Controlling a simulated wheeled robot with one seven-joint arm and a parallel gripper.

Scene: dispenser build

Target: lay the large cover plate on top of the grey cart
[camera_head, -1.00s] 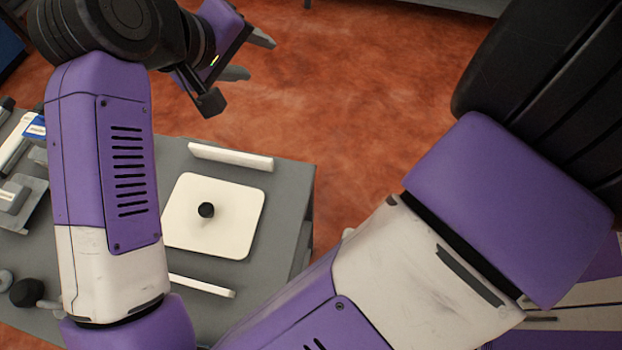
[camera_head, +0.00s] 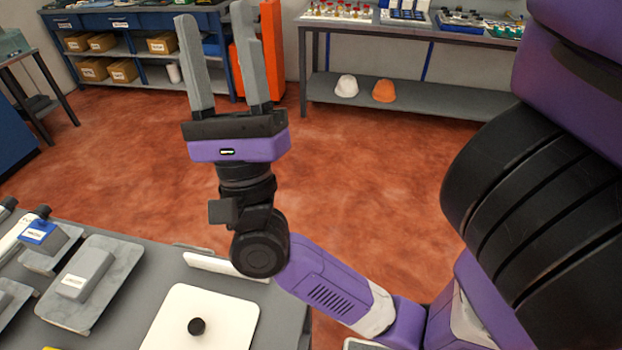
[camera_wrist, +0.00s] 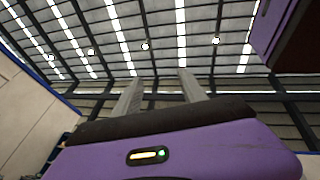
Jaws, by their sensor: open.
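A large white square plate with rounded corners and a black round knob (camera_head: 196,326) lies flat on a grey tabletop (camera_head: 125,335); it looks like the cover plate (camera_head: 235,318). Its near edge is cut off by the frame. My gripper (camera_head: 217,18) is open and empty, raised beyond the plate, with its two grey fingers pointing up. The wrist view shows the fingers (camera_wrist: 158,85) apart against the ceiling, with nothing between them. I cannot tell for sure which piece is the grey cart; the grey-topped surface under the plate may be it.
A white bar (camera_head: 215,265) lies behind the plate. Grey blocks on plates (camera_head: 88,275) stand to the left. A small stand (camera_head: 30,60) is at the far left. Shelves (camera_head: 150,45) and a bench (camera_head: 420,30) line the back. The red floor between is clear.

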